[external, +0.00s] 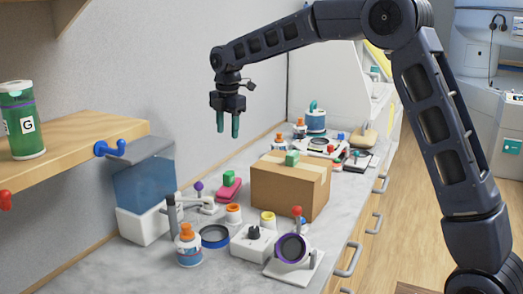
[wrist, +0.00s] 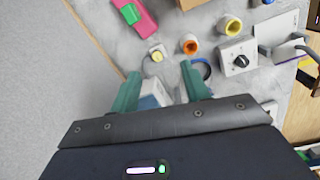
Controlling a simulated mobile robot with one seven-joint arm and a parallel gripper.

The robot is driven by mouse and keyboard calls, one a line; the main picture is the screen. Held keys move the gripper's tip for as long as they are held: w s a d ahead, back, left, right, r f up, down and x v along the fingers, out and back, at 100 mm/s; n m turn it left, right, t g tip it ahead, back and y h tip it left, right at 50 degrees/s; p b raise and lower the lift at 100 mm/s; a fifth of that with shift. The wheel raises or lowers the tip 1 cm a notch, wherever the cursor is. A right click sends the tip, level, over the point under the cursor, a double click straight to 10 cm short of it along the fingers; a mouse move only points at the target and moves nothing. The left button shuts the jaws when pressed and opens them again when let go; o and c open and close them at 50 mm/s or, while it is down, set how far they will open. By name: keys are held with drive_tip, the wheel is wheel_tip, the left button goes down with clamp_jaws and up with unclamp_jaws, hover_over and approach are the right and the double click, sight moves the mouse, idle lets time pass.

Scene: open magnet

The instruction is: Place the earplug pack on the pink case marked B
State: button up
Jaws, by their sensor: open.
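A pink case (external: 230,193) lies on the counter behind the white lever device, and it also shows at the top of the wrist view (wrist: 148,25). A small green block (external: 229,177) sits on it; no letter B is readable. Another green block (external: 292,158) rests on top of the cardboard box. No label shows which item is the earplug pack. My gripper (external: 228,136) is open and empty, high above the counter near the wall. In the wrist view its green fingers (wrist: 162,85) are apart, with the pink case beyond them.
The cardboard box (external: 285,197) stands mid-counter. Several knobs and jars, a blue-labelled bottle (external: 188,247) and a purple-rimmed device (external: 292,250) crowd the front. A blue tank (external: 145,190) stands at left, below a wooden shelf (external: 80,150) with a green jar marked G (external: 22,120).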

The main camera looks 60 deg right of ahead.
drive_tip(key=s+a+r+m+t, duration=0.1)
drive_tip(key=s+a+r+m, duration=0.4)
drive_tip(key=s+a, duration=0.55)
drive_tip(key=s+a+r+m+t, duration=0.1)
drive_tip(key=s+a+r+m, duration=0.2)
drive_tip(key=s+a+r, duration=0.75)
drive_tip(key=s+a+f+m+t, duration=0.1)
drive_tip(key=s+f, duration=0.5)
drive_tip(key=s, duration=0.8)
drive_tip(key=s+a+f+m+t, duration=0.1)
drive_tip(key=s+f+m, duration=0.4)
drive_tip(key=s, duration=0.9)
drive_tip(key=shift+s+a+f+m, duration=0.25)
drive_tip(key=shift+a+f+m, duration=0.15)
drive_tip(key=shift+a+m, duration=0.4)
